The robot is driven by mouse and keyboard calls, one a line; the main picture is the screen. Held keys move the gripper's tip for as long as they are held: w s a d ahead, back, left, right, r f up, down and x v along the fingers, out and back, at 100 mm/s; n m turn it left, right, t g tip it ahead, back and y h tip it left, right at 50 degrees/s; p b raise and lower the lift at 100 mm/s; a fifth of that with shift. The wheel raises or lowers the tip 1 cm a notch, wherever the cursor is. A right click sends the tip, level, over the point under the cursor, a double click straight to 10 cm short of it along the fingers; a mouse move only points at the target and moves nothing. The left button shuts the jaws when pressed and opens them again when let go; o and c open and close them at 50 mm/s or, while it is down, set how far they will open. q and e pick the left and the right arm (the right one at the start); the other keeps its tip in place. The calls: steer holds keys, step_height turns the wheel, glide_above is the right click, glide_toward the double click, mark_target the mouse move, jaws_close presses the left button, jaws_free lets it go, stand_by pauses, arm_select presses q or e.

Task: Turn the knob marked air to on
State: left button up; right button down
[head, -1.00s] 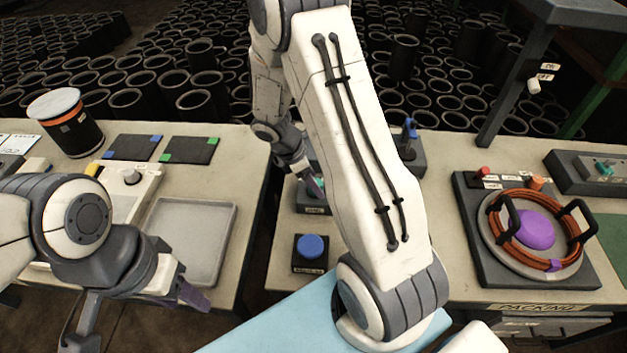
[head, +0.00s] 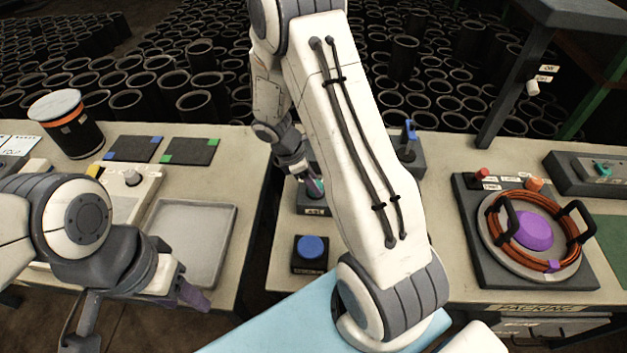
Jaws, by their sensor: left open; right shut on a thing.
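A small dark box (head: 309,203) stands on the middle bench, with a pale label on its front edge that seems to read AIR. A teal knob (head: 311,183) on it is mostly hidden by my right gripper (head: 316,187). My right gripper reaches down from behind my large white arm link and is shut on the knob. The knob's exact turn cannot be made out.
A blue button (head: 311,247) on a black box sits just in front of the knob box. A blue-levered box (head: 409,150) stands behind my arm. A grey tray (head: 222,214) lies left. A turntable (head: 490,245) with an orange coil and purple dome stands right.

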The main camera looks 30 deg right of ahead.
steer(key=shift+w+r+m+g+p, duration=0.1)
steer(key=shift+m+g+p, duration=0.4)
steer(key=shift+m, duration=0.7)
steer(key=m+y+p, duration=0.1)
steer(key=m, duration=0.1)
steer(key=shift+d+m+g, duration=0.1)
steer(key=shift+m+g, duration=0.3)
steer(key=m+y, duration=0.1)
steer(key=m, duration=0.1)
steer(key=m+y, duration=0.1)
steer(key=m, duration=0.2)
steer(key=shift+w+d+m+g+p, duration=0.15)
steer(key=shift+m+g+p, duration=0.15)
steer(key=shift+g+p, duration=0.1)
steer(key=shift+c, duration=1.7)
jaws_free()
